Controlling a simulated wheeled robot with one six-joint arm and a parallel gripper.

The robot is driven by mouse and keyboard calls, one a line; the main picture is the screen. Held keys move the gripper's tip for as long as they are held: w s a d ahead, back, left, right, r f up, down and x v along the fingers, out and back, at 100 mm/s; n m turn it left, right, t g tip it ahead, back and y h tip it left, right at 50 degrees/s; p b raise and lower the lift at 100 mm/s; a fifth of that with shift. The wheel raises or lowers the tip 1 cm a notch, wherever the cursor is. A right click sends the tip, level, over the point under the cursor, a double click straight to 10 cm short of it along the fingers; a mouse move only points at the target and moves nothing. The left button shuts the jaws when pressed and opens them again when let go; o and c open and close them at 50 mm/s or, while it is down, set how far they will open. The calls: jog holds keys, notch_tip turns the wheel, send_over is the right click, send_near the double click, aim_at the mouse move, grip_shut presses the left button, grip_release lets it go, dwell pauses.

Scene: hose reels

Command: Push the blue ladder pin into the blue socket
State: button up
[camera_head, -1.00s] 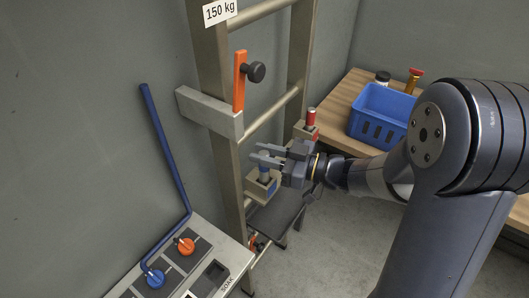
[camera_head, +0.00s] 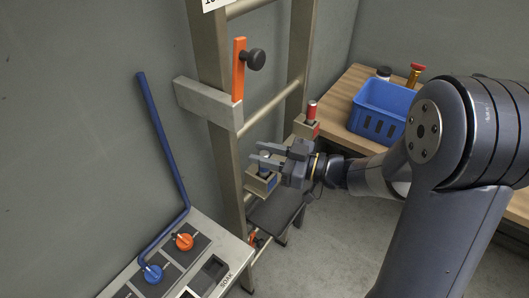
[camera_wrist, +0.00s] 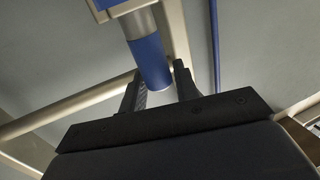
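The blue ladder pin (camera_wrist: 152,62) is a blue cylinder on a silver shaft (camera_wrist: 139,22) in the wrist view. Its shaft meets a blue-edged block, the blue socket (camera_wrist: 103,4), at the top of that view. In the head view the socket block (camera_head: 262,183) is fixed low on the ladder, and the pin is mostly hidden by my gripper (camera_head: 266,155). My fingers are apart, one on each side of the pin's blue end. I cannot tell whether either finger touches it. How deep the shaft sits is unclear.
The metal ladder (camera_head: 228,150) carries an orange handle with a black knob (camera_head: 256,60) and a red-topped pin (camera_head: 311,110). A blue crate (camera_head: 380,112) stands on the wooden bench at right. A control panel (camera_head: 172,262) with blue and orange knobs is at lower left.

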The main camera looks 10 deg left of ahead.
jog(key=o, duration=0.4)
jog(key=shift+d, duration=0.15)
jog(key=d, duration=0.3)
jog(key=s+d+b, duration=0.1)
jog(key=d, duration=0.6)
jog(key=shift+s+d+b, duration=0.2)
jog(key=shift+d+b, duration=0.05)
jog(key=shift+b, duration=0.1)
jog(key=a, duration=0.3)
jog(key=w+a+p, duration=0.1)
jog(key=a, duration=0.6)
jog(key=shift+w+a+p, duration=0.15)
jog(key=shift+a+p, duration=0.2)
jog(key=shift+a+r, duration=0.1)
jog(key=shift+r, duration=0.2)
